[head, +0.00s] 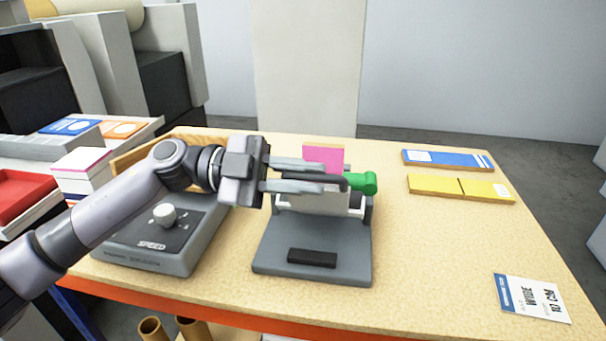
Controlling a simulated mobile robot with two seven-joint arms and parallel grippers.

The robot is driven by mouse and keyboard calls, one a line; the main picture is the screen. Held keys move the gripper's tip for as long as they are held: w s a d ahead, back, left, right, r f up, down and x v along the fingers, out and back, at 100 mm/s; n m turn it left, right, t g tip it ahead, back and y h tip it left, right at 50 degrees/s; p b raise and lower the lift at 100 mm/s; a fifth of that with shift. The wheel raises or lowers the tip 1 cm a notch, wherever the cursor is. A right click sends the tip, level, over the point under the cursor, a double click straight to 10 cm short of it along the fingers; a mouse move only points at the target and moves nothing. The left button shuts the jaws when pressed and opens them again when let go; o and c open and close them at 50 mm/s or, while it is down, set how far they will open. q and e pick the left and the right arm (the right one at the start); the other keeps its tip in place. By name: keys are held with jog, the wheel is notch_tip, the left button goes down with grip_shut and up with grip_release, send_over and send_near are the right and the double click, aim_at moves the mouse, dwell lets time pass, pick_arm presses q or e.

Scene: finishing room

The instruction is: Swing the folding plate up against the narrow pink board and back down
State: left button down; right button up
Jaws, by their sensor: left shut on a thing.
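The narrow pink board (323,154) stands upright at the back of a grey bending stand (270,245). The folding plate (312,203), pale and tilted, is partly hidden behind my left gripper. A dark bar with a green grip (364,183) sticks out to the right of the fingers. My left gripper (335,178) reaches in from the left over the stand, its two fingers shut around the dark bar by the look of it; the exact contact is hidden. The lower edge of the pink board is hidden behind the fingers. My right gripper is not in view.
A grey speed control box (165,235) with a knob stands left of the stand. Blue (447,159) and yellow (460,187) boards lie at the back right, a card (532,297) at the front right. The table between is clear.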

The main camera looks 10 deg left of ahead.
pick_arm(q)
jog(key=c, duration=1.1)
grip_release()
jog(key=shift+c, duration=0.2)
notch_tip(320, 180, up, 20)
jog(key=shift+p, duration=0.3)
